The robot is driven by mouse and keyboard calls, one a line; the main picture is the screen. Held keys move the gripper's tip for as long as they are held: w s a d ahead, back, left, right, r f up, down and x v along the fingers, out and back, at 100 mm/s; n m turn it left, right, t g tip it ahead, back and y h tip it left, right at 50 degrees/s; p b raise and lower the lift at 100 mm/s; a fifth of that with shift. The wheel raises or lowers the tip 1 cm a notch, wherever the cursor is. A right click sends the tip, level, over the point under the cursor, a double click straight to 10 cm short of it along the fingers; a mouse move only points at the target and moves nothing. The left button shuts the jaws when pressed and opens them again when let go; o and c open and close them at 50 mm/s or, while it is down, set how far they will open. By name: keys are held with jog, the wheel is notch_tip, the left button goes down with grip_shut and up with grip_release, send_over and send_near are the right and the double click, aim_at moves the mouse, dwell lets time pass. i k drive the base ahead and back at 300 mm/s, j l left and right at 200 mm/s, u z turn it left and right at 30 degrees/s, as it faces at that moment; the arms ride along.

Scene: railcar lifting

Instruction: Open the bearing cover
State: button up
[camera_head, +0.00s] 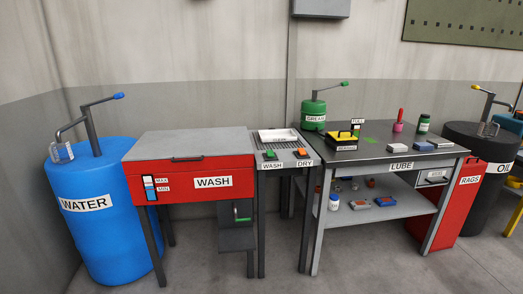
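A small yellow and black box (345,140) stands on the grey LUBE table, near its left side. It has a dark handle on top and a white label on its front, too small to read with certainty. It looks like the bearing housing, and its yellow top looks shut. My gripper does not show in this view.
The red WASH cabinet (196,180) and blue WATER barrel (98,225) stand left. A black OIL barrel (487,160) stands right. The front floor is clear.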

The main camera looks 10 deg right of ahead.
aim_at(344, 135)
jog(key=i+l, duration=0.2)
jog(key=i, duration=0.35)
jog(key=i+l+z, duration=0.15)
jog(key=i, duration=0.35)
jog(key=i+l, duration=0.25)
jog(key=i, duration=0.3)
jog(key=z, duration=0.05)
